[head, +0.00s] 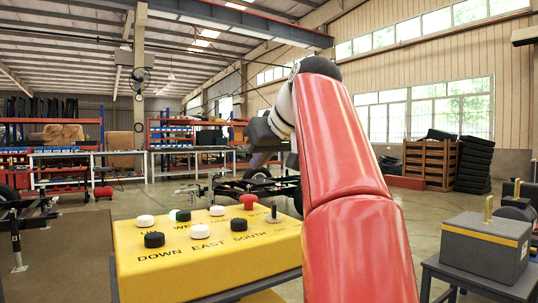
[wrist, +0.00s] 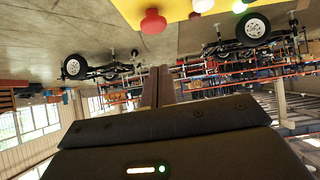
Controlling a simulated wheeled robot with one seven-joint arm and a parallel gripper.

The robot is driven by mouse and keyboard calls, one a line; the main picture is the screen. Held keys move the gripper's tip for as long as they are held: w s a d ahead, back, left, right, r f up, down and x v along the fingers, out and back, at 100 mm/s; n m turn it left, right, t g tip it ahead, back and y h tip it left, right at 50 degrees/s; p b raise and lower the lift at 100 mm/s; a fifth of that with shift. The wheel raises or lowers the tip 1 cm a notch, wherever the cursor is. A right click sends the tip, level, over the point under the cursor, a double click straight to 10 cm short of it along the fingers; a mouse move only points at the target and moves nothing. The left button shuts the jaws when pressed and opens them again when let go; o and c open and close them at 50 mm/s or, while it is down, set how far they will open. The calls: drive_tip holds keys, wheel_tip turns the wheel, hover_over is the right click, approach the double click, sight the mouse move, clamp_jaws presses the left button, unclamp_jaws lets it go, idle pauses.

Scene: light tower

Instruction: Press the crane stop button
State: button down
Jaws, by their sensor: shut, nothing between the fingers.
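A yellow control box (head: 205,265) stands at the front of the head view, with several white, black and green push buttons on its top. Black lettering such as DOWN, EAST and SOUTH marks them. A red mushroom button (head: 249,201) stands near its far right edge; no stop label is readable. The red button also shows at the top of the wrist view (wrist: 153,22), just beyond my fingertips in the picture. My gripper (wrist: 156,72) is shut and empty. In the head view it is above and beyond the box, partly hidden by my arm, apart from the button.
A small lever (head: 274,214) stands right of the red button. A wheeled chassis (head: 262,186) lies behind the box. Shelves and workbenches line the back, with open floor between.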

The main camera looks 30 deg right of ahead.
sight(251, 197)
drive_tip(key=w+f, duration=0.1)
drive_tip(key=w+f+b, duration=0.1)
drive_tip(key=f, duration=0.1)
drive_tip(key=f+b, duration=0.1)
drive_tip(key=shift+w+f, duration=0.15)
drive_tip(key=shift+w, duration=0.25)
drive_tip(key=shift+w+f, duration=0.15)
drive_tip(key=shift+f, duration=0.65)
drive_tip(key=shift+f+b, duration=0.85)
drive_tip(key=shift+f, duration=0.2)
drive_tip(key=r+p, duration=0.5)
drive_tip(key=shift+s+a, duration=0.15)
drive_tip(key=shift+s, duration=0.15)
drive_tip(key=v, duration=1)
drive_tip(key=shift+f+p, duration=0.25)
drive_tip(key=shift+p, duration=0.15)
